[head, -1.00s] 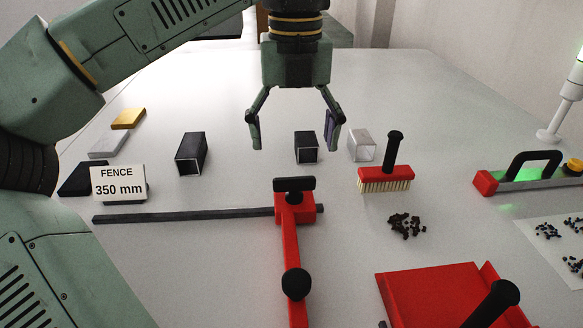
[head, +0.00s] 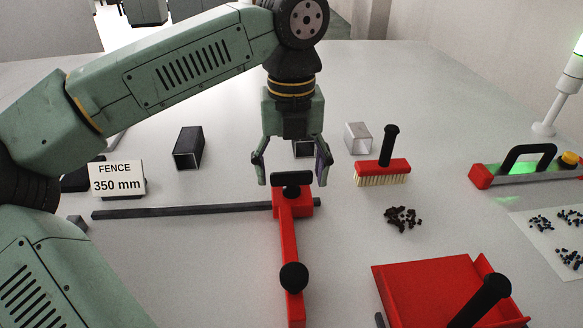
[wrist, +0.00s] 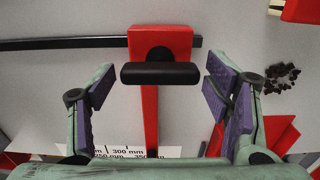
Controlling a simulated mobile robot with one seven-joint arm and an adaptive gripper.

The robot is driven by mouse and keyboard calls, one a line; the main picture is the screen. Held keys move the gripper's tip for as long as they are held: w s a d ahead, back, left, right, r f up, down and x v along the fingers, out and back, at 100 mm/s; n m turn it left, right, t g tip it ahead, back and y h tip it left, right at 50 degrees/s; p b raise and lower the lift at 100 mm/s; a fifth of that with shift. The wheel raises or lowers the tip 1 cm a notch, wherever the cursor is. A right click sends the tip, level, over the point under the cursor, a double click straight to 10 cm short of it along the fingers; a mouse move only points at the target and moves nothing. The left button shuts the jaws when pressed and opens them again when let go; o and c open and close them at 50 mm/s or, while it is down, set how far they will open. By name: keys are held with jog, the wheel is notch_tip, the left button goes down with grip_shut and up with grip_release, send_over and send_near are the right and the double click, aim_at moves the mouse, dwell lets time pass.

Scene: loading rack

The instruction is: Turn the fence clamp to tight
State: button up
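The red fence clamp (head: 293,203) sits on the dark rail (head: 180,211), with a red arm ending in a black knob (head: 293,277) running toward me. The clamp's black handle (head: 291,179) lies crosswise on top, roughly in line with the rail. In the wrist view the handle (wrist: 160,73) also lies across the red block (wrist: 160,42). My gripper (head: 292,182) is open over the clamp, one finger on each side of the handle in the head view. In the wrist view my gripper (wrist: 160,95) has its purple pads apart and not closed on the handle.
A FENCE 350 mm sign (head: 117,179) stands at left. A printed scale (wrist: 125,152) lies below the clamp arm. A red brush (head: 383,168), dark crumbs (head: 402,218) and a red dustpan (head: 425,290) are to the right. A dark square tube (head: 188,148) stands behind the rail.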

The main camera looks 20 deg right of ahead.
jog(key=c, duration=0.8)
jog(key=shift+c, duration=0.2)
jog(key=shift+m, duration=0.4)
jog(key=m, duration=0.4)
jog(key=shift+b, duration=0.4)
jog(key=m, duration=0.4)
jog(key=shift+m, duration=0.3)
jog(key=m, duration=0.8)
jog(key=shift+m, duration=0.4)
